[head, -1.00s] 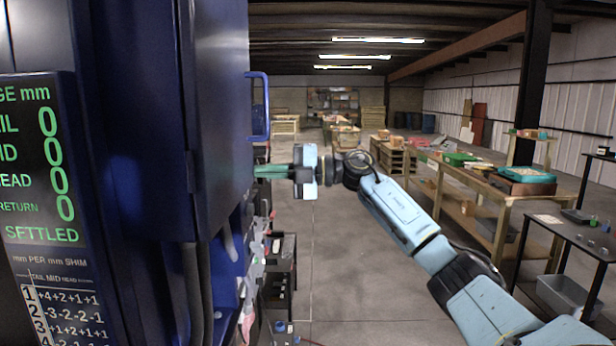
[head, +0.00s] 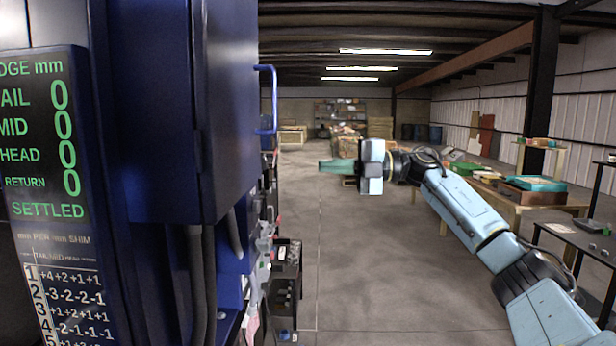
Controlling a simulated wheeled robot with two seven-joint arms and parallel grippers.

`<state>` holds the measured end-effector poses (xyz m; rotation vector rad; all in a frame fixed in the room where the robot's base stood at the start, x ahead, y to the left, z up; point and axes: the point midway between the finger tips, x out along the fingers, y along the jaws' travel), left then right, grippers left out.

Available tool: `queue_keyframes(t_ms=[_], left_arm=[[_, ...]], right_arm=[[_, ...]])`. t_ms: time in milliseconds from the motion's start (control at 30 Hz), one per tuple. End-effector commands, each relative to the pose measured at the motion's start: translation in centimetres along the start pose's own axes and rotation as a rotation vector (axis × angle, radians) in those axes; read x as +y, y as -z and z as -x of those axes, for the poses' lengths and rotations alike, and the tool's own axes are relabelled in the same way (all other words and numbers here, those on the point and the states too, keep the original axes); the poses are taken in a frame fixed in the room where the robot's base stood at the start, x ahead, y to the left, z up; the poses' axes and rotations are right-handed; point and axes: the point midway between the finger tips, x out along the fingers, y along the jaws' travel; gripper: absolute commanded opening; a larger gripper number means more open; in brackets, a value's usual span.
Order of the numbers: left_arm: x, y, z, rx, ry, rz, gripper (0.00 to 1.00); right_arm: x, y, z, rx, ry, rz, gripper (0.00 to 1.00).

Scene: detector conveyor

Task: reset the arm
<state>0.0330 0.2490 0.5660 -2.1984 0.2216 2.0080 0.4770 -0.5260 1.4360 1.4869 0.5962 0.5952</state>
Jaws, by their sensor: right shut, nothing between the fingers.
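My right arm comes in from the lower right and reaches across the aisle. Its right gripper (head: 338,165) points left, its green fingers together with nothing between them. It hangs in free air, apart from the blue machine cabinet (head: 165,110) on the left. My left gripper does not show.
A display panel (head: 45,140) on the left shows several zeros and "SETTLED". A blue handle (head: 268,98) sticks out from the cabinet. A dark cart (head: 286,285) stands beside the machine. Wooden benches (head: 510,205) with trays stand on the right. The floor (head: 370,280) between is clear.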

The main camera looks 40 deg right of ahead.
Motion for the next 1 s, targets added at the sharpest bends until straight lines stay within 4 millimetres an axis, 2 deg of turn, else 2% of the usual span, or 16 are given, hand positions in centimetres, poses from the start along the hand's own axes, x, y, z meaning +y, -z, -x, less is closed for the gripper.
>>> queue_keyframes(t_ms=[133, 433, 500, 567, 667, 767, 833, 967, 1000], left_arm=[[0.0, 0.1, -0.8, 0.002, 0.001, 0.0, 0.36], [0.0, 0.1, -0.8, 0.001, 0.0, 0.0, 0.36], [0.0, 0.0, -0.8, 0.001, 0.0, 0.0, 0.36], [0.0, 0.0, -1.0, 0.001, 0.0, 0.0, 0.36], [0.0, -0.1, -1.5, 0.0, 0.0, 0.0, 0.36], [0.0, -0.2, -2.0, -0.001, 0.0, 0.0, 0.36], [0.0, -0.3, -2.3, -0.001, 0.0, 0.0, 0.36], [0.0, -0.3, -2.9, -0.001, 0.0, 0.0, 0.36], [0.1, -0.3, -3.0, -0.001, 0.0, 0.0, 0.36]], right_arm=[[-0.1, 0.0, 1.4, -0.001, 0.001, 0.0, 0.0], [0.0, 0.0, 1.7, 0.0, -0.002, -0.002, 0.0], [-0.7, -0.3, 1.5, -0.005, -0.012, -0.018, 0.0], [-2.3, -1.1, 1.0, -0.017, -0.035, -0.053, 0.0], [-7.0, -3.1, -0.1, -0.065, -0.1, -0.154, 0.0], [-14.0, -5.4, -1.3, -0.151, -0.17, -0.29, 0.0], [-19.3, -6.6, -1.8, -0.226, -0.205, -0.386, 0.0], [-29.2, -7.6, -2.2, -0.371, -0.237, -0.55, 0.0], [-32.3, -7.5, -2.2, -0.416, -0.239, -0.598, 0.0]])
